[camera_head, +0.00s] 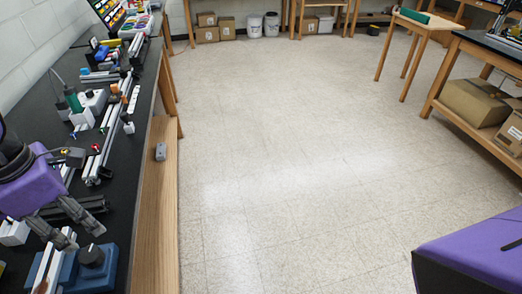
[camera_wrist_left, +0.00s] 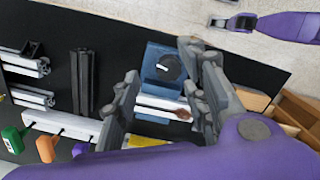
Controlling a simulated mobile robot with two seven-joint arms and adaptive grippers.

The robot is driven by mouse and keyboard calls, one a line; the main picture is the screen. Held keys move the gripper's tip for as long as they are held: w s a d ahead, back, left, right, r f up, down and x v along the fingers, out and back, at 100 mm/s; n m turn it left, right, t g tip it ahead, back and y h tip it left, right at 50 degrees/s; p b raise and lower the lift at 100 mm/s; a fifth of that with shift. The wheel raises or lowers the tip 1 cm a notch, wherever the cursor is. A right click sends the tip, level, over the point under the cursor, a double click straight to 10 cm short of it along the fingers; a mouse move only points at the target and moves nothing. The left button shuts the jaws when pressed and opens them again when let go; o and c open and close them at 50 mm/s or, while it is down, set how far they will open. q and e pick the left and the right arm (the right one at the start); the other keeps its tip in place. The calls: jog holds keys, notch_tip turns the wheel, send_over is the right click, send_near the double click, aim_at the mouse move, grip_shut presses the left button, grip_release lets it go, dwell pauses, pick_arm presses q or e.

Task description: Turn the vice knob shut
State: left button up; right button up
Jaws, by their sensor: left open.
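The vice (camera_head: 97,278) is a blue block near the front end of the black bench, with a round black knob (camera_head: 91,256) on it. In the left wrist view the blue vice (camera_wrist_left: 150,62) and its dark knob (camera_wrist_left: 168,67) with a white pointer mark lie beyond my fingers. My left gripper (camera_head: 82,234) is open, with its fingers spread on either side of the vice in the left wrist view (camera_wrist_left: 160,66). I cannot tell its height above the knob. My right gripper (camera_wrist_left: 217,22) is small at the top right of the wrist view; its fingers are unclear.
Several more profiles, connectors and tools crowd the bench to the back. The floor (camera_head: 290,170) is clear.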

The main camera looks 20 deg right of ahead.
aim_at(88, 250)
pick_arm(q)
jog(key=shift+s+a+y, duration=0.25)
jog(key=shift+a+y, duration=0.05)
jog(key=shift+a, duration=0.4)
jog(key=shift+s+a+f, duration=0.2)
jog(key=shift+a, duration=0.05)
notch_tip(88, 250, down, 7)
jog(key=shift+d+f, duration=0.1)
jog(key=shift+f, duration=0.1)
